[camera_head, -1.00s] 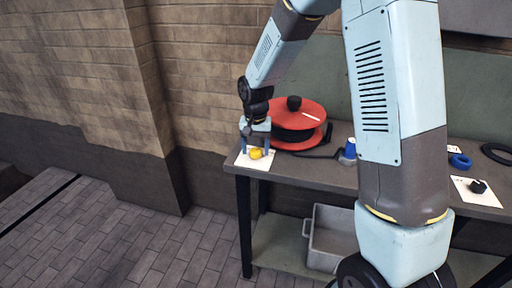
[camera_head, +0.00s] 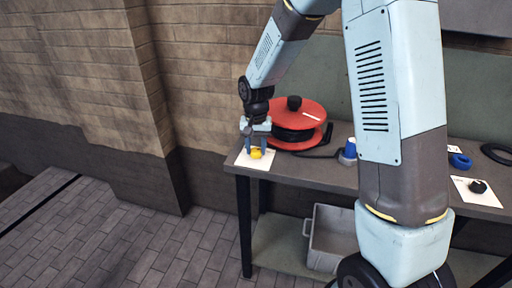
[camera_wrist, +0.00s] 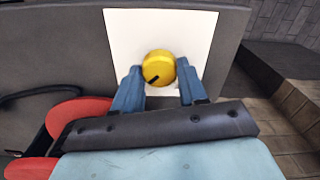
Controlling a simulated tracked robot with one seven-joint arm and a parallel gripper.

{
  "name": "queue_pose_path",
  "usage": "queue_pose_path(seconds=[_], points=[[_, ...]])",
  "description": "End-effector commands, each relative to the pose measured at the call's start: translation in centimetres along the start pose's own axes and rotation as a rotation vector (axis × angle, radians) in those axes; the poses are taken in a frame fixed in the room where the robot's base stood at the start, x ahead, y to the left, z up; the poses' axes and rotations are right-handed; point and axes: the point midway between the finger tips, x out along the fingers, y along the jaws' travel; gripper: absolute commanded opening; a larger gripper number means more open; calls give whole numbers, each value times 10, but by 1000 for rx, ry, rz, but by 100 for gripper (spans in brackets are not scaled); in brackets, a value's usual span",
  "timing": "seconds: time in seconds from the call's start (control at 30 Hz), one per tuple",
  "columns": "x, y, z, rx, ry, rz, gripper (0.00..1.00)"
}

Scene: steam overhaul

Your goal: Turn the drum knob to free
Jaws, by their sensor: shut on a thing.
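The yellow knob (camera_head: 257,154) sits on a white card (camera_head: 243,161) at the left end of the workbench, beside the red cable drum (camera_head: 311,112). In the wrist view the knob (camera_wrist: 161,66) is round, with a black pointer mark toward its lower left. My gripper (camera_head: 258,146) points down over the knob. In the wrist view its blue fingers (camera_wrist: 160,76) stand on the left and right sides of the knob, shut on it. Any lettering on the card cannot be read.
The workbench (camera_head: 310,172) also carries a blue-and-white spool (camera_head: 349,150), a blue ring (camera_head: 460,161), a black ring (camera_head: 498,153) and a black knob (camera_head: 478,187) on another card. A grey bin (camera_head: 330,240) stands on the shelf below. A brick wall (camera_head: 210,75) rises behind.

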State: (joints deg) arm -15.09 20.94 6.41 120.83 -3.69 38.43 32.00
Motion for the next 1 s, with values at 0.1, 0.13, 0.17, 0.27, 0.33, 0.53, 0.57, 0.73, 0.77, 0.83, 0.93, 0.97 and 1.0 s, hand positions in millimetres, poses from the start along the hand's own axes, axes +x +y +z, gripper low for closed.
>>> queue_pose_path(seconds=[0.1,0.13,0.17,0.27,0.33,0.53,0.57,0.73,0.77,0.83,0.93,0.97,1.0], points=[[0,0,0,-29,0,-1,11],[0,0,0,-42,0,-1,11],[0,0,0,-55,0,-1,11],[0,0,0,-111,0,-1,11],[0,0,0,-162,0,-1,11],[0,0,0,-341,0,0,11],[0,0,0,-370,0,-1,11],[0,0,0,-532,0,-1,11],[0,0,0,-560,0,-1,11],[0,0,0,-627,1,0,11],[0,0,0,-722,1,-1,11],[0,0,0,-751,1,-1,11],[0,0,0,-789,1,-1,11]])
